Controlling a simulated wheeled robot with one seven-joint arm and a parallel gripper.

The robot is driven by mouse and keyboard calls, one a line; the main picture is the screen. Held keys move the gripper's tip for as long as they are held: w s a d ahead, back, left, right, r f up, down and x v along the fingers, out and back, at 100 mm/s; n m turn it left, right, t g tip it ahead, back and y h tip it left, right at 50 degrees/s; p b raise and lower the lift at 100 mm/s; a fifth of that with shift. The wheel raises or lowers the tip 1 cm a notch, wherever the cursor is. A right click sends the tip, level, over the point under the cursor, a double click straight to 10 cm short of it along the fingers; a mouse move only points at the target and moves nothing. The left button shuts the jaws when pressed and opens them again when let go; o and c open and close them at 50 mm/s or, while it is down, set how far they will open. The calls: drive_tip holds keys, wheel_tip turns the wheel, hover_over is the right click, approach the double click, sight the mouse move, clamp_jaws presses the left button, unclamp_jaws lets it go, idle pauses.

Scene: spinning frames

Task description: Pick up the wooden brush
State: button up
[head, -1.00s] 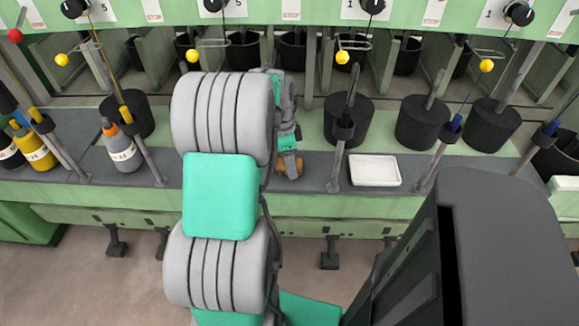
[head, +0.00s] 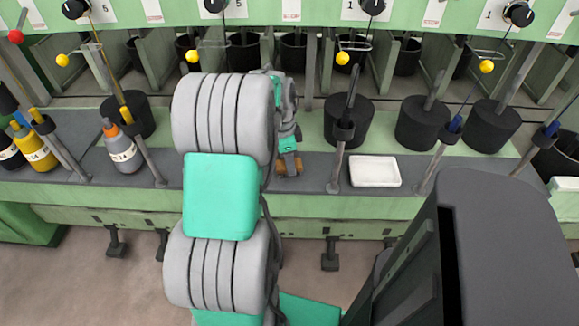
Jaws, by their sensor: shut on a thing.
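The wooden brush (head: 296,165) is a small brown piece at the grey ledge of the machine, left of the white tray, in the head view. My gripper (head: 289,163) points down at it and is shut on it. Only a part of the brush shows beside the fingers; the rest is hidden by my gripper and arm. I cannot tell whether the brush still touches the ledge.
A white tray (head: 374,171) lies on the ledge to the right. Black cans (head: 422,124) and upright metal rods (head: 338,165) stand around. Bottles (head: 121,152) stand at the left. The ledge between brush and tray is partly clear.

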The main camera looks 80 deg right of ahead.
clamp_jaws()
wheel_tip(320, 180, up, 10)
drive_tip(key=shift+p, duration=0.55)
